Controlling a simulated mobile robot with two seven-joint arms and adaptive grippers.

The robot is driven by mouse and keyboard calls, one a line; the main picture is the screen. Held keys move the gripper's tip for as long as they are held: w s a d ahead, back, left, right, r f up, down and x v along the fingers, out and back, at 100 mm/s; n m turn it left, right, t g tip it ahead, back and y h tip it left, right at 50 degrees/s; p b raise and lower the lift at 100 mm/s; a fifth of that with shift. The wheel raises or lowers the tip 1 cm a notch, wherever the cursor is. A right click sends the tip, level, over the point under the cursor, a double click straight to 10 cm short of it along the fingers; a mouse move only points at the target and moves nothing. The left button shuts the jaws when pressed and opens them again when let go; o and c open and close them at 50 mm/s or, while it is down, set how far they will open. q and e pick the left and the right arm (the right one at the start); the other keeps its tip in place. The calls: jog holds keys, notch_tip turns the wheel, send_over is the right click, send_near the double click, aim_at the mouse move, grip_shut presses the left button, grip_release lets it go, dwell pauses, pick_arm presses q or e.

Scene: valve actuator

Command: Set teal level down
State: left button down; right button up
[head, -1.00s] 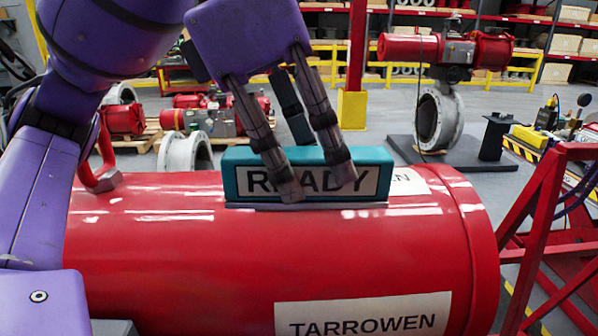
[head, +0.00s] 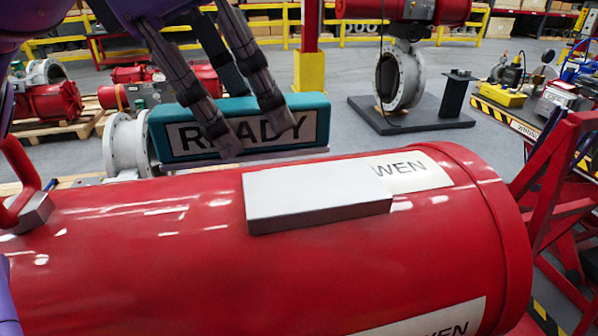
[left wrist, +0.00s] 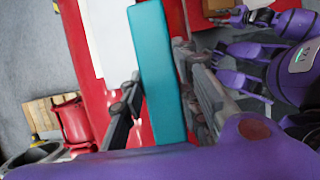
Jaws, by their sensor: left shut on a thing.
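The teal level (head: 312,101) is a long block with a white READY label on its front face and a grey strip along its underside. In the head view it hangs behind and above the grey pad on the red cylinder, tilted a little up to the right. My left gripper (head: 253,125) is shut on it from above, with two fingers across the label and another behind. The left wrist view shows the level (left wrist: 160,75) between the fingers. The grey pad (head: 315,198) is bare on top.
The red cylinder (head: 150,260) fills the foreground, with a red handle (head: 20,180) at its left. A red frame (head: 550,190) stands at right. Behind are a pale flanged valve (head: 128,145), another valve on a dark plate (head: 395,118), and a yellow-based post (head: 310,72).

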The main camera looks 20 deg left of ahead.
pick_arm(q)
jog(key=shift+w+a, duration=0.1)
jog(key=shift+a, duration=0.05)
jog(key=shift+w, duration=0.2)
jog(key=w+d+f, duration=0.3)
jog(key=w+f, duration=0.1)
jog(key=w, duration=0.5)
send_over(328, 183)
jog(key=s+a, duration=0.1)
jog(key=a, duration=0.1)
notch_tip(328, 183, down, 8)
jog(key=shift+f, duration=0.2)
jog(key=shift+s+f, duration=0.1)
jog(key=shift+f, duration=0.15)
